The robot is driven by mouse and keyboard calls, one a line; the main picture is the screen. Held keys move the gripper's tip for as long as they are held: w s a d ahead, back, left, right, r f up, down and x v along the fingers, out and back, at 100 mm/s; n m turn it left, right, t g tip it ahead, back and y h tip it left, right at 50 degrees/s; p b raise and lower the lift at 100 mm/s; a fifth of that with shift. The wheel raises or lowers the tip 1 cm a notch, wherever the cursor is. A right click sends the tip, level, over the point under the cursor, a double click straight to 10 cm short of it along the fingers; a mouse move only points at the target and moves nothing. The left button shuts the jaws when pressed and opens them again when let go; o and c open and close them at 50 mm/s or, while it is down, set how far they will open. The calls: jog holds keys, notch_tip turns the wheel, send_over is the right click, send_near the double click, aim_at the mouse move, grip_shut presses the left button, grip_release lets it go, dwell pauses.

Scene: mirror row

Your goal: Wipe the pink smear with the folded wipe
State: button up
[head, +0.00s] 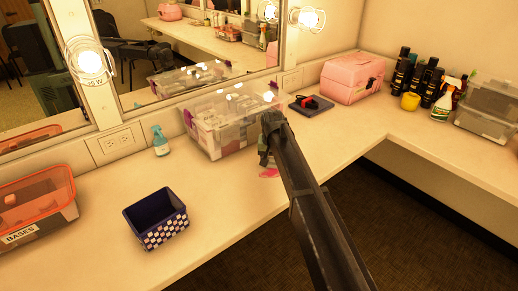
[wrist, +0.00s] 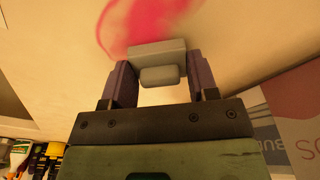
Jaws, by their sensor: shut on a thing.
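The pink smear (wrist: 140,25) is a curved streak on the cream counter, at the top of the wrist view. A small part of the smear (head: 269,173) shows in the head view, just below my gripper (head: 266,150). In the wrist view my gripper (wrist: 160,78) is shut on the folded wipe (wrist: 157,54), a pale grey block between the two fingers. The wipe overlaps the near edge of the smear in that view; I cannot tell whether it touches the counter. In the head view my arm hides the wipe and part of the smear.
A clear bin (head: 222,125) stands close behind my gripper. A blue checkered box (head: 157,219) and a spray bottle (head: 160,141) stand left. A black item on a dark pad (head: 312,105) and a pink case (head: 352,78) are right. The counter's front edge is nearby.

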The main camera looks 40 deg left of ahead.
jog(key=shift+d+r+p, duration=0.1)
jog(key=shift+r+p, duration=3.1)
jog(key=shift+r, duration=0.5)
